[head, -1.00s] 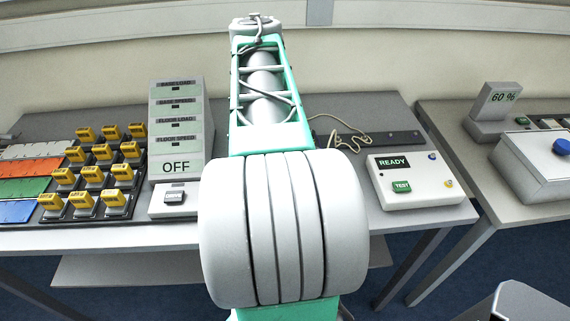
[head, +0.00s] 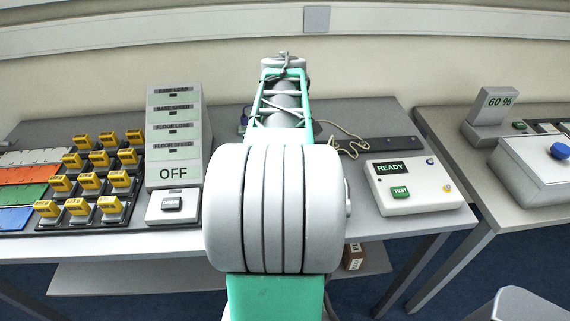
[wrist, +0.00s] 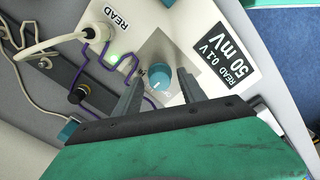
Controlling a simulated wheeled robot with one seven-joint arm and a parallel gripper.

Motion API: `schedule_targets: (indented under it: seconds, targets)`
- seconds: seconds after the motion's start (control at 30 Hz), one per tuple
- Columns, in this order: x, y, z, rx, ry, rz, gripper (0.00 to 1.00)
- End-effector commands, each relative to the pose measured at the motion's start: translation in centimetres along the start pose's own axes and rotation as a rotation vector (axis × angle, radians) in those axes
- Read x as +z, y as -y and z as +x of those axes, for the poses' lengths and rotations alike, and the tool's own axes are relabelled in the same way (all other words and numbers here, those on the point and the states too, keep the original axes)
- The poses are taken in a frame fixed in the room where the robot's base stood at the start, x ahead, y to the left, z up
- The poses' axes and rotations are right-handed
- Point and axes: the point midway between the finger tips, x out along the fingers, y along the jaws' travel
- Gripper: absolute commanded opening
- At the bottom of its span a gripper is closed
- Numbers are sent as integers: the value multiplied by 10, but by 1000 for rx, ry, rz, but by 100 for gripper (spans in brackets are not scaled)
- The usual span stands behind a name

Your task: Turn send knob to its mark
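A round teal knob (wrist: 160,77) with a pale pointer line stands on a white panel (wrist: 188,22) in the wrist view. I cannot read a label naming it as the send knob, and no target mark is clear. My gripper (wrist: 158,66) is open, with one dark finger on each side of the knob. There seem to be gaps between the fingers and the knob. A black display (wrist: 222,56) beside it reads "READ 0.1 V 50 mV". In the head view my arm hides the gripper and this panel.
A white plug with a cable (wrist: 45,39), a purple wire (wrist: 98,72) and a black knob (wrist: 79,94) lie left in the wrist view. In the head view, yellow-topped blocks (head: 90,181) and an OFF box (head: 173,174) stand left. A READY/TEST box (head: 418,187) stands right.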

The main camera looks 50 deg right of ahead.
Motion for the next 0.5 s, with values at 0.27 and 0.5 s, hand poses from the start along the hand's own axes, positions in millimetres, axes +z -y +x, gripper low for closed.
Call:
schedule_targets:
  seconds: [0.27,0.5]
  targets:
    - [0,0,0,0,0,-1,24]
    - [0,0,0,0,0,-1,5]
